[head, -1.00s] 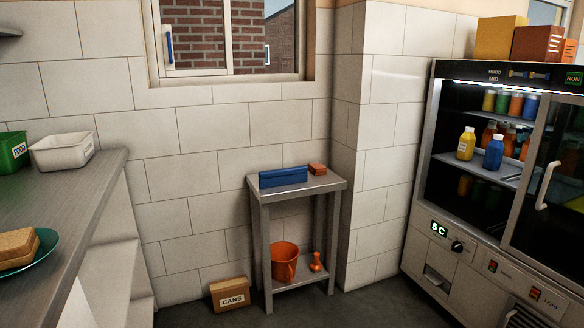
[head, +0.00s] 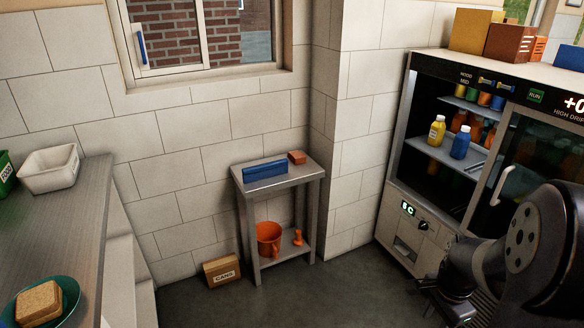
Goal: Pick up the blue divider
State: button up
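The blue divider (head: 265,171) is a flat blue panel standing on its long edge on the top of a small grey metal table (head: 305,172) against the tiled wall. A small orange-brown block sits just behind its right end on the same top. Part of my dark arm shows at the lower right, in front of the fridge and well apart from the divider. My gripper's fingertips cannot be made out.
An orange bucket (head: 269,238) and a small orange object (head: 298,238) stand on the table's lower shelf. A cardboard box marked CANS (head: 222,271) is on the floor to the left. A steel counter (head: 75,225) runs along the left. An open-fronted fridge (head: 395,190) stands at right. Floor before the table is clear.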

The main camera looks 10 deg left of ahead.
aim_at(250, 174)
jog(key=i+j, duration=0.35)
jog(key=i+j+u, duration=0.15)
jog(key=i+j, duration=0.2)
jog(key=i, duration=0.15)
jog(key=i+j, duration=0.25)
jog(key=i, duration=0.15)
jog(key=i+j+u, duration=0.15)
jog(key=i+j, duration=0.15)
jog(key=i, duration=0.15)
jog(key=i+j, duration=0.25)
jog(key=i, duration=0.2)
jog(key=i+j+u, duration=0.1)
jog(key=i+j, duration=0.15)
jog(key=i, duration=0.2)
